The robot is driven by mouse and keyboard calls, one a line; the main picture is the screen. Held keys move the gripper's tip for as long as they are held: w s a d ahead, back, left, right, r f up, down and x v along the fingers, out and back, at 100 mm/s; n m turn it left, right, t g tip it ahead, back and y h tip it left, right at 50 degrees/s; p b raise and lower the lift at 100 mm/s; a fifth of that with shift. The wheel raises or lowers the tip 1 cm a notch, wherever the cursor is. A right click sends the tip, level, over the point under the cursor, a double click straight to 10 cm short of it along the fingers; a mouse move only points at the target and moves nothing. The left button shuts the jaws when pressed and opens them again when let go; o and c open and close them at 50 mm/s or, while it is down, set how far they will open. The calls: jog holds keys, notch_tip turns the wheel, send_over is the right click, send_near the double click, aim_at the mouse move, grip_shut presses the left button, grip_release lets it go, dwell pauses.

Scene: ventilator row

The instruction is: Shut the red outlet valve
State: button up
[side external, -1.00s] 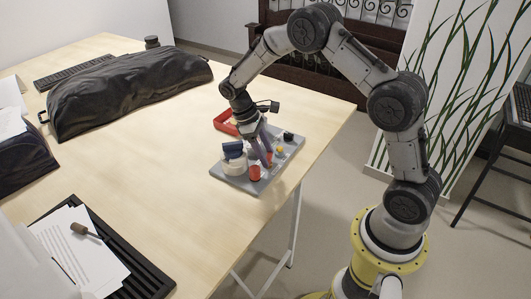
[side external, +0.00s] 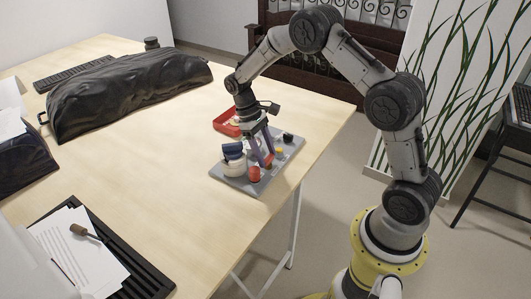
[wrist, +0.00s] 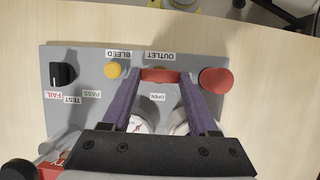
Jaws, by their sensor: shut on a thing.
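The red outlet valve handle (wrist: 160,76) lies crosswise between my fingertips in the wrist view, under an upside-down OUTLET label (wrist: 161,56). An OPEN label (wrist: 157,97) sits beside it, between the fingers. My gripper (wrist: 161,80) has its purple fingers at the two ends of the handle, shut on it. In the side external view, my gripper (side external: 264,161) reaches down onto the grey panel (side external: 230,180). The fingers partly hide the handle there, so its exact angle is unclear.
A red mushroom button (wrist: 216,80) stands close beside one finger. A yellow button (wrist: 112,71) and a black knob (wrist: 63,74) are on the other side. A white-and-blue part (side external: 234,164) and red tray (side external: 226,122) are nearby.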

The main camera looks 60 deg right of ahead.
jog(key=o, duration=1.4)
jog(key=shift+v, duration=6.95)
jog(key=shift+a, duration=0.1)
